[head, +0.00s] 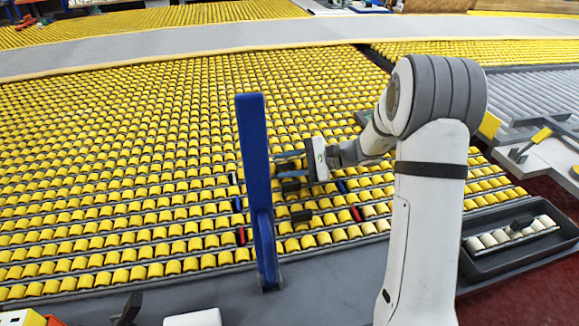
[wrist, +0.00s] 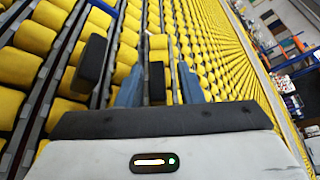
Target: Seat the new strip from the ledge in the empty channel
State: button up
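My gripper (head: 290,165) is over the yellow roller bed with its fingers apart. In the wrist view, its two blue fingers (wrist: 160,90) stand either side of a black grip block (wrist: 157,80), with gaps showing, so it is not clamped. In the head view, one black grip block (head: 290,187) lies just below the fingers and another (head: 300,215) stands nearer the front. Blue and red end marks show beside these blocks. I cannot tell which strip is the new one, and I cannot make out an empty channel.
A tall blue upright (head: 254,160) stands left of my gripper, hiding part of the bed. A dark tray (head: 478,277) at the right holds a pale-rollered strip (head: 512,236) with a black grip. The grey front edge (head: 335,290) is mostly clear.

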grip_shut()
jog(key=shift+r, duration=0.1)
dwell(0.3)
